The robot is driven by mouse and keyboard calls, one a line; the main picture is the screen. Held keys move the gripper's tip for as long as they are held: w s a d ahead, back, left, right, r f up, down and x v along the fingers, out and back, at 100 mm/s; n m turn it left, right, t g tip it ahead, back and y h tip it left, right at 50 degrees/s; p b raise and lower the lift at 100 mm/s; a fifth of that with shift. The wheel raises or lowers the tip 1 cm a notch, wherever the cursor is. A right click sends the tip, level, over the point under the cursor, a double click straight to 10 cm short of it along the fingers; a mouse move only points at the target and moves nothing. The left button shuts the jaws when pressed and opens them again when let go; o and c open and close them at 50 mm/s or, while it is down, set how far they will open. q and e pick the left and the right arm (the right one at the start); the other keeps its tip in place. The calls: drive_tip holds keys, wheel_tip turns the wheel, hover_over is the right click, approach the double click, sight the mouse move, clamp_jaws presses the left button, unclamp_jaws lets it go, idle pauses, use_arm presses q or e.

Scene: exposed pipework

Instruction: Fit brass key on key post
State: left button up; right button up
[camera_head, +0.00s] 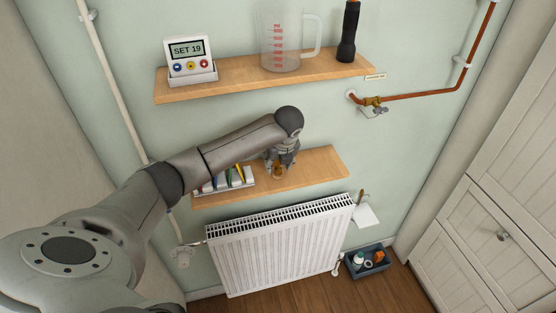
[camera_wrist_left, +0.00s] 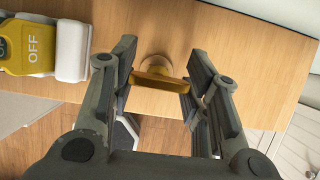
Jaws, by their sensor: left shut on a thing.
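My left gripper (camera_head: 279,170) is over the lower wooden shelf (camera_head: 318,173), its fingers pointing down. It is shut on the brass key (camera_head: 277,172). In the left wrist view the key (camera_wrist_left: 158,80) is a brass bar spanning between the two fingers (camera_wrist_left: 160,84), with a round brass part (camera_wrist_left: 155,62) just beyond it. The shelf (camera_wrist_left: 225,45) lies right behind the key; I cannot tell whether the key touches it. I cannot make out a separate key post in either view. My right gripper is in neither view.
A white rack of coloured tags (camera_head: 230,180) stands left of my gripper; a yellow OFF tag (camera_wrist_left: 28,45) shows close by. The radiator (camera_head: 280,245) is below the shelf. The upper shelf (camera_head: 235,84) holds a thermostat (camera_head: 188,60), jug (camera_head: 282,40) and torch (camera_head: 348,35).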

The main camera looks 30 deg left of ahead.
use_arm(q)
drive_tip(key=o, duration=1.1)
drive_tip(key=shift+r, duration=0.3)
drive_tip(key=v, duration=1.1)
drive_tip(key=shift+r, duration=0.2)
drive_tip(key=shift+s, duration=0.1)
